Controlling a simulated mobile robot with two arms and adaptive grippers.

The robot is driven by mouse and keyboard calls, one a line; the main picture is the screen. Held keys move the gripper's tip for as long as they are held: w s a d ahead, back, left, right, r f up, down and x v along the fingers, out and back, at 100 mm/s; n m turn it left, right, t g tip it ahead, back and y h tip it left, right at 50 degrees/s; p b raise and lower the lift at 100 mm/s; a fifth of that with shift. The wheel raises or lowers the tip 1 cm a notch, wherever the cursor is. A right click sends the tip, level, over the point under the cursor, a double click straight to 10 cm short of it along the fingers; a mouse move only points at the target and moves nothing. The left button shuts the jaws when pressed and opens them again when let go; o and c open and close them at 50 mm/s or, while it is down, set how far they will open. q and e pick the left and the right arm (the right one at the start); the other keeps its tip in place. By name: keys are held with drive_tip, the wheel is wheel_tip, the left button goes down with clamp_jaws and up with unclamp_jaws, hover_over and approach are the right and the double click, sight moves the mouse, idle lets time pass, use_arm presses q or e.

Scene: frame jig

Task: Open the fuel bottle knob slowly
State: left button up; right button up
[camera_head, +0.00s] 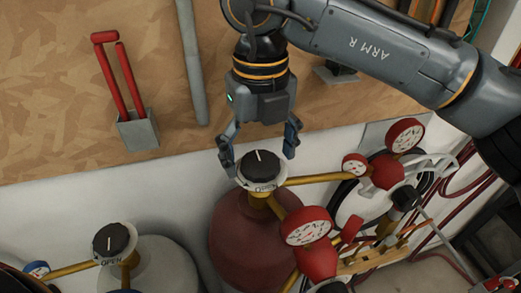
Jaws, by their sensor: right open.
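The red fuel bottle (240,233) stands in the middle of the head view, below the wooden board. Its black knob (261,168) sits on top, with a white pointer mark and a pale ring below it lettered OPEN. My right gripper (258,158) reaches down from above with its fingers spread wide. One finger is to the left of the knob and the other is above and to the right of it. Nothing is held between them, and I cannot tell if either finger touches the knob. My left gripper is not in view.
A grey bottle (165,272) with a similar black knob (114,240) stands at the lower left. Red gauges (306,227) and brass pipes (318,179) crowd the right of the red bottle. A red-handled tool (113,75) is mounted on the board (60,130).

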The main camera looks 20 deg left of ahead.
drive_tip(key=c, duration=1.1)
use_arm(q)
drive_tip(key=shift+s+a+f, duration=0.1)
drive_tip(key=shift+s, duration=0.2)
use_arm(e)
drive_tip(key=shift+c, duration=0.2)
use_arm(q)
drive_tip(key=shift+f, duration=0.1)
use_arm(e)
drive_tip(key=shift+n+b, duration=0.9)
drive_tip(key=shift+n, duration=0.3)
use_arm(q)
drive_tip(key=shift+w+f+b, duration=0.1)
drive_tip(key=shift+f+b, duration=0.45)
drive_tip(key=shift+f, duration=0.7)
use_arm(e)
drive_tip(key=shift+n, duration=1.6)
drive_tip(key=o, duration=1.1)
